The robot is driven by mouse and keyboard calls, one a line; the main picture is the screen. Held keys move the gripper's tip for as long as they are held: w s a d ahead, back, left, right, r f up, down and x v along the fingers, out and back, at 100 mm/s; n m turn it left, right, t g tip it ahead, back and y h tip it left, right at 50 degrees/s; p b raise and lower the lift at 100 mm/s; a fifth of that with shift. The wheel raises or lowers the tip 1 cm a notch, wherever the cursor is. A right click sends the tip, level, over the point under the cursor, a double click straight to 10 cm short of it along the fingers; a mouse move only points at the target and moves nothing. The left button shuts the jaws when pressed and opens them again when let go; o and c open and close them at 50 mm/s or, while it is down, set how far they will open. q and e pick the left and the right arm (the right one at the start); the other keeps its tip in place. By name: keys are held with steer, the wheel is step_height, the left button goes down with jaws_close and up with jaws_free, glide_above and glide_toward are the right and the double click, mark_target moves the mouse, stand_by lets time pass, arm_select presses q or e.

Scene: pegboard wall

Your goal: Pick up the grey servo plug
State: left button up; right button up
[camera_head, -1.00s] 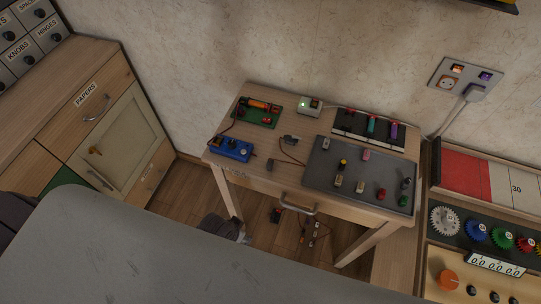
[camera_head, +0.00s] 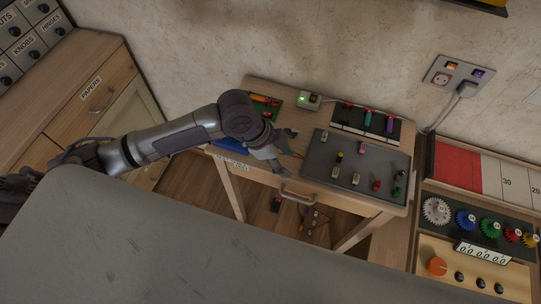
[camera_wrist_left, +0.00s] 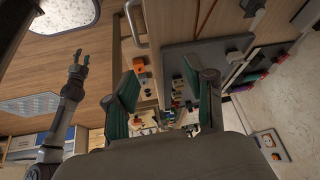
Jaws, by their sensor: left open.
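A small dark grey plug (camera_head: 290,133) lies on the wooden workbench, near its middle, with a thin brown-red wire. It looks like the servo plug, but it is small and its details are unclear. My left gripper (camera_head: 279,164) is over the bench's front part, a little nearer to me than the plug, and nothing shows between its fingers. In the wrist view its two teal-padded fingers (camera_wrist_left: 160,72) stand wide apart. A dark plug-like piece (camera_wrist_left: 252,6) shows at that view's top edge. My right gripper (camera_wrist_left: 79,56) shows at left there, fingers apart, away from the bench.
A dark grey mat (camera_head: 325,178) with several small coloured plugs covers the bench's right part. A blue box (camera_head: 228,147) is partly hidden behind my left arm. A green board (camera_head: 258,105), a small white box (camera_head: 310,98) and a drawer handle (camera_head: 297,192) are close by.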

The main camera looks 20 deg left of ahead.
arm_select(q)
steer(key=w+a+r+m+g+y, duration=0.1)
steer(key=w+a+r, duration=0.15)
steer(key=a, duration=0.25)
steer(key=w+a+r, duration=0.1)
steer(key=a+r, duration=0.2)
steer(key=a, duration=0.2)
steer(key=shift+g, duration=0.3)
steer(key=p+x, duration=0.1)
steer(key=x, duration=0.6)
steer(key=shift+w+f+p, duration=0.15)
steer(key=shift+f+p, duration=0.15)
steer(key=shift+d+f+p, duration=0.2)
steer(key=shift+f+p, duration=0.1)
steer(key=shift+f, duration=0.15)
steer(key=p+x, duration=0.1)
steer(key=x, duration=0.2)
steer(key=shift+d+f, duration=0.2)
steer(key=shift+d, duration=0.05)
steer(key=shift+d+f, duration=0.15)
steer(key=shift+f, duration=0.3)
steer(key=c, duration=0.9)
